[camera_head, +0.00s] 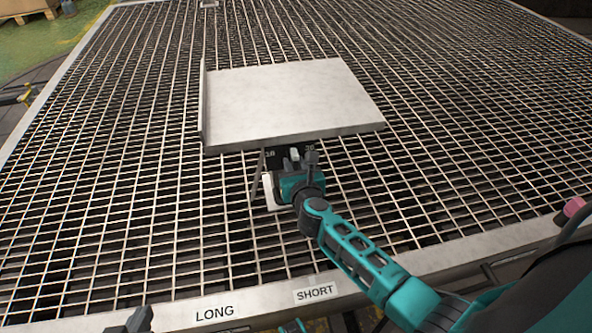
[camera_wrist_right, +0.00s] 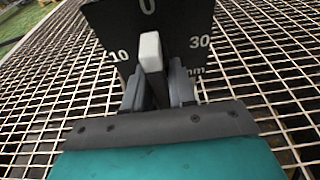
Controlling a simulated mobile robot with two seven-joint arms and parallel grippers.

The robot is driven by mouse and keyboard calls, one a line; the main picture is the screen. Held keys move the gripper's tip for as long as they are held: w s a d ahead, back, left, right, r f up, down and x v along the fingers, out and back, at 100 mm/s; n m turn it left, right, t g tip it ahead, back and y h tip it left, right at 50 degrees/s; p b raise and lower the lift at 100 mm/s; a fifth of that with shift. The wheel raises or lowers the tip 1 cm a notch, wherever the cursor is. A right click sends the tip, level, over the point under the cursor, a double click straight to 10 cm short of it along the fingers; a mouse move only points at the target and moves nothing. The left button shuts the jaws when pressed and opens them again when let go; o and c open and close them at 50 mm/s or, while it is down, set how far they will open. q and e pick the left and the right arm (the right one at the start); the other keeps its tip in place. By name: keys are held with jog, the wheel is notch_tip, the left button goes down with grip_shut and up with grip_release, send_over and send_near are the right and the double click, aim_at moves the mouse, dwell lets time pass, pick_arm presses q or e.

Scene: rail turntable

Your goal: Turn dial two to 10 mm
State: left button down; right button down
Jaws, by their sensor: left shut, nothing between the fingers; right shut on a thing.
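A black dial plate (camera_wrist_right: 107,22) with white marks 0, 10, 30 and part of "mm" fills the top of the right wrist view. It also shows in the head view (camera_head: 270,160) under the front edge of a tilted grey plate. A pale knob (camera_wrist_right: 150,50) stands in front of the dial, its upper end between the 10 and 30 marks and below the 0. The exact setting is hard to tell. My right gripper (camera_wrist_right: 158,92) is shut on the knob, with dark fingers on both sides.
The tilted grey plate (camera_head: 290,95) overhangs the dial. A metal grating (camera_head: 110,200) surrounds the stand. The front rail carries LONG (camera_head: 214,313) and SHORT (camera_head: 316,292) labels. A pink knob (camera_head: 574,206) sits at the right edge.

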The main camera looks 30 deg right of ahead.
jog(key=shift+r+n+h+p, duration=0.1)
jog(key=shift+n+h+p, duration=0.2)
jog(key=shift+n, duration=0.2)
jog(key=shift+n+h+p, duration=0.35)
jog(key=shift+n+h, duration=0.05)
jog(key=shift+n, duration=0.4)
jog(key=n+h, duration=0.1)
jog(key=n, duration=0.2)
jog(key=shift+p, duration=0.3)
jog(key=n+h, duration=0.1)
jog(key=n, duration=0.4)
jog(key=shift+f+h, duration=0.2)
jog(key=shift+h, duration=0.2)
jog(key=n+t+h+b, duration=0.1)
jog(key=n, duration=0.4)
jog(key=c, duration=1.4)
grip_release()
jog(key=shift+r+n, duration=0.1)
jog(key=shift+n, duration=0.4)
jog(key=o, duration=1.4)
